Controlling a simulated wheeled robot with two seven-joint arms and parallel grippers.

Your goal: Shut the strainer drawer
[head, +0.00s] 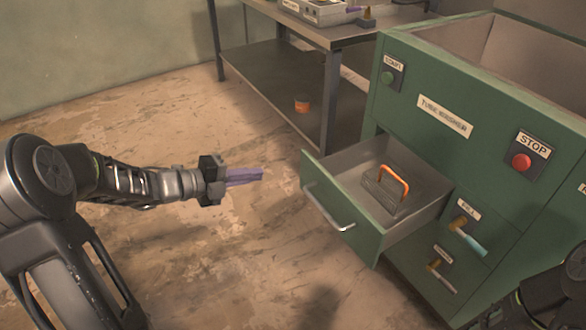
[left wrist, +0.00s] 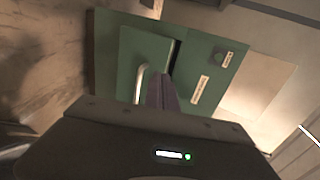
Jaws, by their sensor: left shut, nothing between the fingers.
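The strainer drawer (head: 345,215) sticks out of the front of a green machine labelled as a tube washer (head: 430,100). It is open, with a silver bar handle (head: 330,208) on its front and a grey strainer with an orange handle (head: 387,190) inside. My left gripper (head: 262,173), with purple fingers, is shut and empty, to the left of the drawer front and apart from it in the head view. In the left wrist view, the drawer front (left wrist: 142,60) and its handle (left wrist: 139,84) show beyond the fingers (left wrist: 162,92). My right gripper is out of view; only part of that arm shows at lower right.
A red STOP button (head: 521,161), a green button (head: 387,77) and two valve levers (head: 467,237) (head: 442,278) are on the machine's front. A grey table with a lower shelf (head: 275,75) stands behind. The floor left of the drawer is clear.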

